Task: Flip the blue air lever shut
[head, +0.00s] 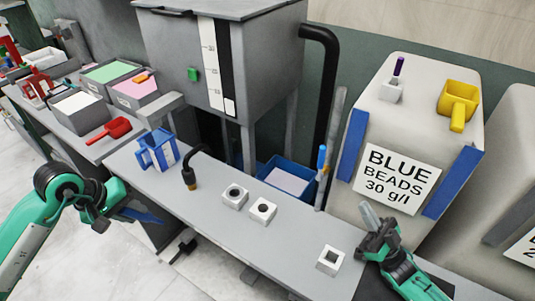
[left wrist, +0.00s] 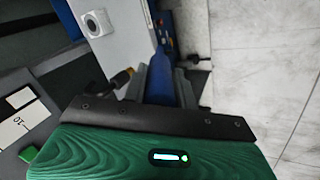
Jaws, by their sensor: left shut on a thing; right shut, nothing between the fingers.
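A blue bar that looks like the air lever (head: 145,215) sticks out at the front edge of the grey bench, on the left. My left gripper (head: 108,212) is at the front of the bench with its fingers around this bar. In the left wrist view, the blue bar (left wrist: 160,72) lies between the two grey fingers, and the gripper is shut on it. The lever's pivot and exact angle are hard to make out. My right gripper (head: 370,217) is shut and empty above the bench's right part, beside the blue beads bin.
On the bench (head: 215,222) stand a blue-and-white jug (head: 157,150), a black hose with a brass tip (head: 190,178) and several white blocks with holes (head: 262,210). A black fitting (head: 183,250) juts out below the front edge. The blue beads bin (head: 398,177) stands behind right.

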